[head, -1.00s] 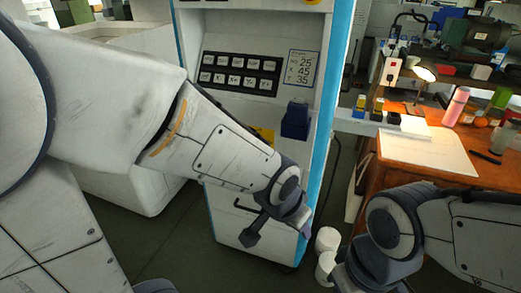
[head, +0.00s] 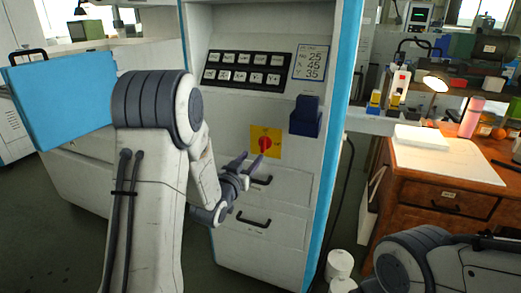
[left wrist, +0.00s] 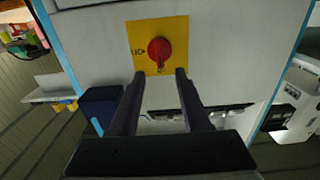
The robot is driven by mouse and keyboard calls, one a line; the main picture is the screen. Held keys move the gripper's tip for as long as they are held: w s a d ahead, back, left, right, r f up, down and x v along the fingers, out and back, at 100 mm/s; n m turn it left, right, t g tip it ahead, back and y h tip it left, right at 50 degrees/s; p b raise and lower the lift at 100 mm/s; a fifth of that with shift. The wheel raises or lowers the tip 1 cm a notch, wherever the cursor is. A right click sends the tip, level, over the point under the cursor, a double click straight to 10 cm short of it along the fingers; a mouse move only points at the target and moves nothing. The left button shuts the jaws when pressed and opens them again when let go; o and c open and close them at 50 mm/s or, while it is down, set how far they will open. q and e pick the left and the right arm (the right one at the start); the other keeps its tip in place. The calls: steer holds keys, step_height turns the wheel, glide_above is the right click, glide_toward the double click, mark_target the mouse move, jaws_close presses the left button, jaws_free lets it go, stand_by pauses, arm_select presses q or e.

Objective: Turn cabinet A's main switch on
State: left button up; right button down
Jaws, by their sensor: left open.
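The main switch is a red rotary knob (head: 265,143) on a yellow plate (head: 257,132) on the white, blue-edged cabinet front (head: 222,112). In the left wrist view the red knob (left wrist: 159,49) is upper centre, with small dark markings on the plate. My left gripper (head: 252,167) is open just below the plate in the head view. In the left wrist view its two fingers (left wrist: 160,74) point at the knob, one to each side, with the tips just short of it and nothing between them. My right arm shows at the lower right; its gripper is out of frame.
Above the switch is a black button panel (head: 247,71); to its right is a dark blue box (head: 305,116). Drawer handles (head: 253,219) stick out below. A wooden bench (head: 430,196) stands right. A white container (head: 340,265) is on the floor.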

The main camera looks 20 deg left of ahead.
mark_target(262, 145)
arm_select(q)
steer(key=w, duration=0.8)
steer(key=shift+d, duration=0.15)
steer(key=shift+s, duration=0.1)
jaws_close()
